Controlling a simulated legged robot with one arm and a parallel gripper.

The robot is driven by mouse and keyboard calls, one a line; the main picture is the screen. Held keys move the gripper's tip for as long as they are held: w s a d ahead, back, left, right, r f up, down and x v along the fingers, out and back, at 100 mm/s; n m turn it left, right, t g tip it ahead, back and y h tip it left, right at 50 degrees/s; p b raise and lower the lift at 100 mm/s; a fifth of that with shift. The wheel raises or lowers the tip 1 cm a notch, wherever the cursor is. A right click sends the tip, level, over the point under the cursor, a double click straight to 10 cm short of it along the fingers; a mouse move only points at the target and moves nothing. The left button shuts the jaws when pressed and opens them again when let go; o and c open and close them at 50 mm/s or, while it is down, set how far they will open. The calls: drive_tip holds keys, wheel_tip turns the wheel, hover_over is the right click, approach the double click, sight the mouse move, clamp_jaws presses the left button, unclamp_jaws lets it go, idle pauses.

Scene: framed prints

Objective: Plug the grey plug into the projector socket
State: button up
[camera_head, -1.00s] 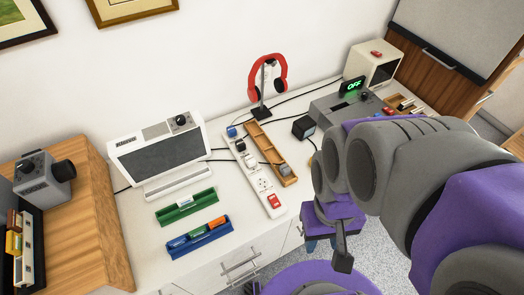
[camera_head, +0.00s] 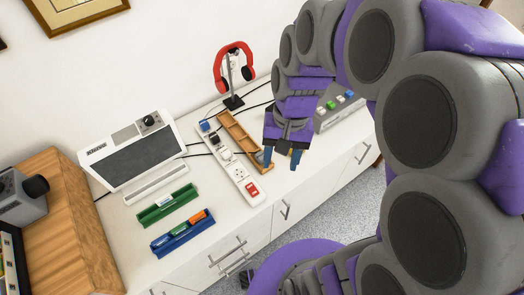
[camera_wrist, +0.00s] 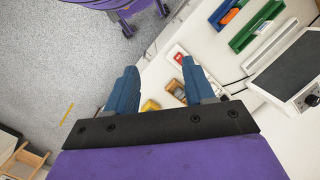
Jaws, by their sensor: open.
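A white power strip (camera_head: 245,184) with a red switch lies on the counter. Blue (camera_head: 205,126), black (camera_head: 214,140) and whitish (camera_head: 225,154) plugs sit along its far part, and a bare socket (camera_head: 239,170) shows nearer the switch. I cannot tell which socket is the projector's. The grey plug cannot be made out for certain; my gripper hides part of the wooden tray (camera_head: 233,128) beside the strip. My gripper (camera_head: 281,160) is open and empty, pointing down above the tray's near end, right of the strip. In the wrist view the strip (camera_wrist: 176,51) shows beyond the fingers.
Green (camera_head: 168,206) and blue (camera_head: 183,236) trays lie left of the strip. A white device (camera_head: 132,153) stands behind them. A red headphone stand (camera_head: 233,75) is at the back, with cables around. A grey projector-like box (camera_head: 18,205) sits on the wooden cabinet (camera_head: 70,225).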

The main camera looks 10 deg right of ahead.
drive_tip(key=w+a+f+m+y, duration=0.1)
drive_tip(key=w+f+m, duration=0.1)
drive_tip(key=w, duration=0.5)
drive_tip(key=w+a+f+m, duration=0.2)
drive_tip(key=w+f, duration=0.1)
drive_tip(key=w, duration=0.3)
drive_tip(key=w+d+f+m+y+p, duration=0.1)
drive_tip(key=w+d+f+m+p, duration=0.1)
drive_tip(key=w+d+f+m, duration=0.6)
drive_tip(key=n+b, duration=0.2)
drive_tip(key=b, duration=0.1)
hover_over(262, 154)
drive_tip(key=d, duration=0.1)
drive_tip(key=f, duration=1.4)
drive_tip(key=shift+w+d+f, duration=0.1)
drive_tip(key=shift+w+f, duration=0.2)
drive_tip(key=shift+f, duration=0.1)
drive_tip(key=shift+d+f, duration=0.25)
drive_tip(key=shift+d, duration=0.05)
drive_tip(key=shift+a, duration=0.1)
